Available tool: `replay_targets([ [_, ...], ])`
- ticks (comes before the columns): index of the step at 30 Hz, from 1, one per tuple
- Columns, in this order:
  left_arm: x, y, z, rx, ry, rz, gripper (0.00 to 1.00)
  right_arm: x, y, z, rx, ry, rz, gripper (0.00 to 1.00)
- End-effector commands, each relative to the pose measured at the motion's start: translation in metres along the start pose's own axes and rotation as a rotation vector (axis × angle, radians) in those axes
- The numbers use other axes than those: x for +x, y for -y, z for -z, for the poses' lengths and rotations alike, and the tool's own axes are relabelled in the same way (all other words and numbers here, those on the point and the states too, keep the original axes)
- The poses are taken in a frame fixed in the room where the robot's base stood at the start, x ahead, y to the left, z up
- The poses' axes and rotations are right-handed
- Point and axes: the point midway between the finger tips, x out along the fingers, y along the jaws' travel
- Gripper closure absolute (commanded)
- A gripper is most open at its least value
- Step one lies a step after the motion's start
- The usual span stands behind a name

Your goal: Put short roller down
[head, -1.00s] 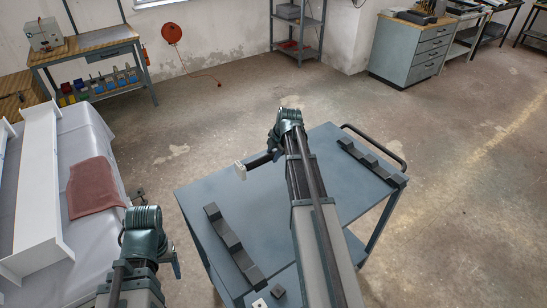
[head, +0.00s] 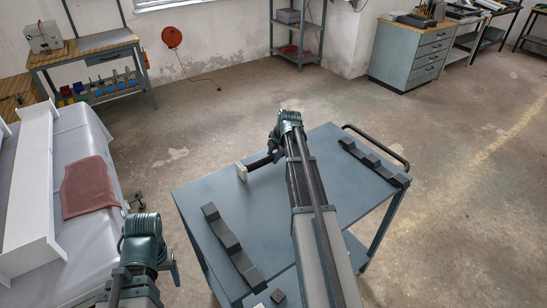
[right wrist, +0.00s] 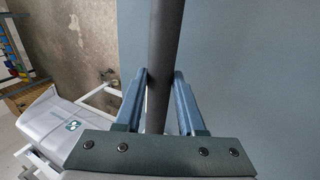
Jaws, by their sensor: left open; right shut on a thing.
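The short roller is a dark cylinder (head: 260,162) with a pale end piece (head: 241,172). My right gripper (head: 273,151) is shut on it, over the far left part of the blue-grey cart top (head: 300,150). In the right wrist view the roller (right wrist: 165,40) runs between the blue fingers of that gripper (right wrist: 162,78). Whether the roller touches the top is not clear. The far end of the roller is hidden behind my right arm. My left gripper (head: 174,262) is open and empty, left of the cart, its fingers mostly hidden.
Dark notched racks lie along the cart's left (head: 230,245) and right (head: 373,160) sides. A small dark block (head: 278,296) lies near the front. A table with a reddish cloth (head: 90,187) stands at left. The cart's middle is partly covered by my right arm.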

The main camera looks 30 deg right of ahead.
Motion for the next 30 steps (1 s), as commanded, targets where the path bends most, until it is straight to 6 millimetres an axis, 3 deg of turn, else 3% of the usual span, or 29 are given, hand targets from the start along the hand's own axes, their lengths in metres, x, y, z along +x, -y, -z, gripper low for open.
replay_targets([
  [3, 0.003, 0.000, 0.000, 0.000, 0.000, 0.000, 0.29, 0.003, 0.001, 0.000, 0.000, 0.000, -0.001, 1.00],
  [4, 0.003, 0.000, 0.000, 0.000, 0.000, 0.000, 0.29, 0.002, 0.001, 0.000, 0.000, 0.000, 0.000, 0.58],
  [9, 0.002, 0.000, 0.000, 0.000, 0.000, 0.000, 0.29, 0.002, 0.001, 0.000, 0.000, 0.000, 0.000, 0.31],
  [21, -0.002, 0.000, 0.000, 0.000, 0.000, 0.000, 0.29, -0.002, -0.001, 0.000, 0.000, 0.000, 0.000, 0.31],
  [30, -0.030, 0.003, -0.002, 0.000, 0.000, 0.000, 0.29, -0.032, -0.002, 0.000, 0.001, 0.000, 0.000, 0.31],
])
